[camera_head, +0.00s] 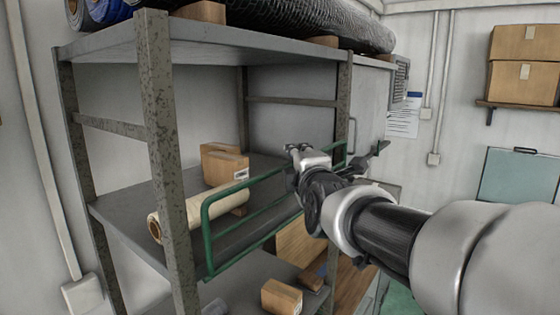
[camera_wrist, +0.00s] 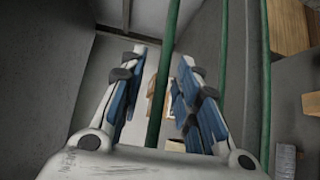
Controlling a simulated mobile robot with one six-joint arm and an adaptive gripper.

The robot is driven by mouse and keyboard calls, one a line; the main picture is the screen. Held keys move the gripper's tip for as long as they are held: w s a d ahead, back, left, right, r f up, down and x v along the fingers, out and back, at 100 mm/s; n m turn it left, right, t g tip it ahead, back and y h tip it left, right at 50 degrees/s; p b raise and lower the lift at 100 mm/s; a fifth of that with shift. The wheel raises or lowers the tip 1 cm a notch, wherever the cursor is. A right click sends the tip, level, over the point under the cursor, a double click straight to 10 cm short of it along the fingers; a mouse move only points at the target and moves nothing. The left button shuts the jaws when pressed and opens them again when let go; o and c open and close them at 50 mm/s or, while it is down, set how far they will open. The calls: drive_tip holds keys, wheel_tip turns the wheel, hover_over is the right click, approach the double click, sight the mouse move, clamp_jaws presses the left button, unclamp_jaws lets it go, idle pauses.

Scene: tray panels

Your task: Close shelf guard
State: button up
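The shelf guard (camera_head: 207,240) is a green tubular frame along the front of the middle shelf (camera_head: 130,218). Its rounded left end is near the left front post, and its right part is partly hidden behind my gripper (camera_head: 338,153). I cannot tell from these views whether it is latched. My gripper is at the guard's right end. In the wrist view my gripper (camera_wrist: 163,56) is open, with one green bar of the guard (camera_wrist: 158,100) running between its blue-padded fingers. Gaps show on both sides of the bar. Two more green bars stand to the right.
A cream roll (camera_head: 200,211) and a cardboard box (camera_head: 222,164) lie on the middle shelf behind the guard. Mottled grey posts (camera_head: 165,150) frame the rack. A smaller box (camera_head: 281,297) sits below. Dark rolls (camera_head: 270,20) lie on top.

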drive_tip(key=s+d, duration=0.1)
drive_tip(key=s, duration=1.1)
drive_tip(key=shift+d+r, duration=0.25)
drive_tip(key=s+d+f+m+g+b, duration=0.2)
drive_tip(key=s+f+m+g+b, duration=0.2)
drive_tip(key=f, duration=1.4)
drive_tip(key=s+d+f+m+g+h+b, duration=0.1)
drive_tip(key=s+d+f+m+g+b, duration=0.2)
drive_tip(key=s+f+m+b, duration=0.6)
drive_tip(key=s+d+f+m+g+h+b, duration=0.1)
drive_tip(key=s+f+m+g+b, duration=0.4)
drive_tip(key=s+f+b, duration=0.7)
wheel_tip(320, 180, down, 15)
drive_tip(key=shift+s+d+r+m+b, duration=0.15)
drive_tip(key=shift+d+m+b, duration=0.55)
drive_tip(key=shift+m+b, duration=0.4)
